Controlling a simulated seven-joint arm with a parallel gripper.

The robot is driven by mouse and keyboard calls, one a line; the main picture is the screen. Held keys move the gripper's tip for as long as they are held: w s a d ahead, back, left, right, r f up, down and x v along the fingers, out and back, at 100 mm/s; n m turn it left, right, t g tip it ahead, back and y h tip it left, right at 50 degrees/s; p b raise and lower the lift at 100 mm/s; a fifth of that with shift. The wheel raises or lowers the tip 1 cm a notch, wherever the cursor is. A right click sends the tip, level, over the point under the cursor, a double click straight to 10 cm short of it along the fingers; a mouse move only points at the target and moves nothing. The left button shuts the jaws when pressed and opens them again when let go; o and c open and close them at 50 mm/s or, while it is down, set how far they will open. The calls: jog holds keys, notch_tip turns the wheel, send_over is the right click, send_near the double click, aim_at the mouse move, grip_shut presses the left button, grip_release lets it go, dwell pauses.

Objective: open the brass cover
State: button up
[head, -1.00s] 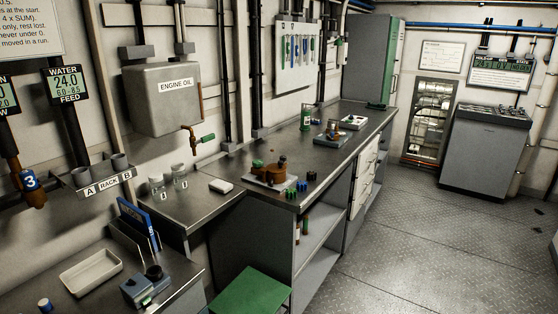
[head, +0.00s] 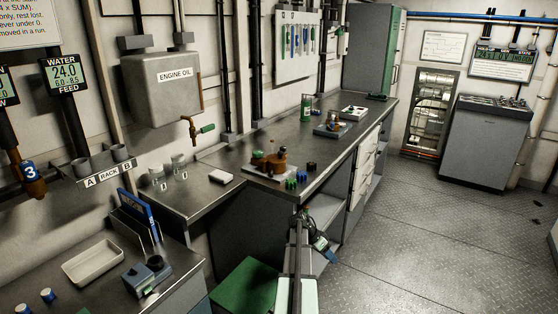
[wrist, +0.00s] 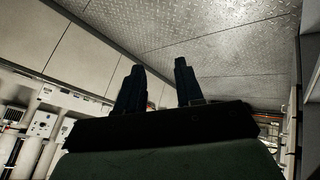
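I cannot make out a cover for certain. A brass-brown round part (head: 279,156) stands on a small pale base on the middle bench. The chiller frame (head: 432,112) by the far wall holds metal parts too small to tell apart. My gripper (head: 329,256) hangs in front of the middle bench's open shelves, low over the floor and apart from both. In the wrist view my gripper (wrist: 159,66) shows two dark fingers spread apart, with nothing held between them.
A green stool top (head: 245,287) is low beside my arm. A grey console (head: 487,145) stands at the right. The plated floor (head: 430,240) is clear.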

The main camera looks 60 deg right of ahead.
jog(key=w+d+r+m+t+h, duration=0.15)
jog(key=d+r+m+t, duration=0.5)
jog(key=d+r, duration=1.1)
notch_tip(320, 180, up, 28)
jog(key=n+g+y, duration=0.2)
jog(key=n+g, duration=0.1)
send_over(280, 152)
jog(key=w+a, duration=0.4)
jog(key=shift+h, duration=0.25)
jog(key=x, duration=1.3)
jog(key=shift+d+f, duration=0.2)
jog(key=shift+f, duration=0.2)
grip_shut()
